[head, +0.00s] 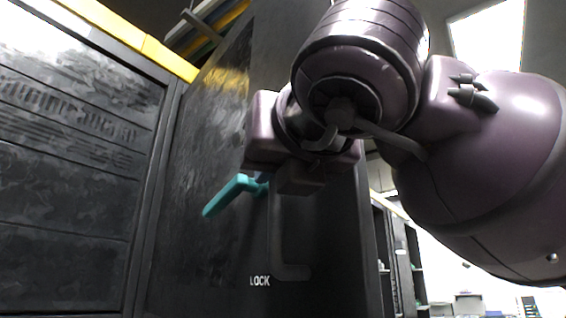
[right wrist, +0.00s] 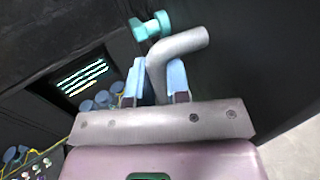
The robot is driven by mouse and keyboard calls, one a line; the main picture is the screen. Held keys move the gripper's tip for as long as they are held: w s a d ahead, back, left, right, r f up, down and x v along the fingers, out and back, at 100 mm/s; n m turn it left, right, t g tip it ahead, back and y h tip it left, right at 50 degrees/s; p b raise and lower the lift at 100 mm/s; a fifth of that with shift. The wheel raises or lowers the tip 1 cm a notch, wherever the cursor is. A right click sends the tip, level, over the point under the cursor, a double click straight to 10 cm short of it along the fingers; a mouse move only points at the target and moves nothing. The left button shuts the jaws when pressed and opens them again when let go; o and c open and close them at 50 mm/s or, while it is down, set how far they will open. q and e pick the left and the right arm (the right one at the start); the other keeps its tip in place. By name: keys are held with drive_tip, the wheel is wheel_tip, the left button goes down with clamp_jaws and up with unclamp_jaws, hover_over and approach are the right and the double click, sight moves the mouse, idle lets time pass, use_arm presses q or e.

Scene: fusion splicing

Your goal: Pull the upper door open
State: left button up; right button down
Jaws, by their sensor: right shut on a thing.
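The upper door (head: 195,160) is a tall black panel in the head view. A dark grey bent bar handle (head: 290,272) is on it, above the white LOCK lettering (head: 260,281). A teal lever (head: 225,196) sticks out to the left beside the bar's upper part. My right gripper (head: 284,190) is at the upper part of the bar. In the right wrist view, its blue-padded fingers (right wrist: 157,80) are shut around the grey handle (right wrist: 183,43), with the teal lever (right wrist: 150,26) just beyond. I cannot tell whether the door is ajar. My left gripper is not in view.
A black ribbed panel (head: 70,170) with a yellow top edge (head: 165,57) stands at the left. The right wrist view shows a lit panel (right wrist: 82,75) and blue round parts (right wrist: 102,99) at the left. Shelves (head: 395,255) stand at the back right; pale floor (right wrist: 295,155) shows lower right.

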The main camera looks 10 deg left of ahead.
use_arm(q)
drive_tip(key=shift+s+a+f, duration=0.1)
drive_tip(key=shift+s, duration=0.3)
use_arm(e)
drive_tip(key=shift+s+a+r, duration=0.1)
drive_tip(key=shift+s, duration=0.05)
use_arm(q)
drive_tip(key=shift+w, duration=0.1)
use_arm(e)
drive_tip(key=c, duration=1.3)
unclamp_jaws()
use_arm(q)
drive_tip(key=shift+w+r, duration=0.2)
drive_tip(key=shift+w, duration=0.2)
use_arm(e)
drive_tip(key=shift+o, duration=1)
use_arm(q)
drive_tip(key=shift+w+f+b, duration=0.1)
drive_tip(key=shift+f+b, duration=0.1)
drive_tip(key=shift+b, duration=0.2)
use_arm(e)
drive_tip(key=v, duration=1)
drive_tip(key=shift+s, duration=0.3)
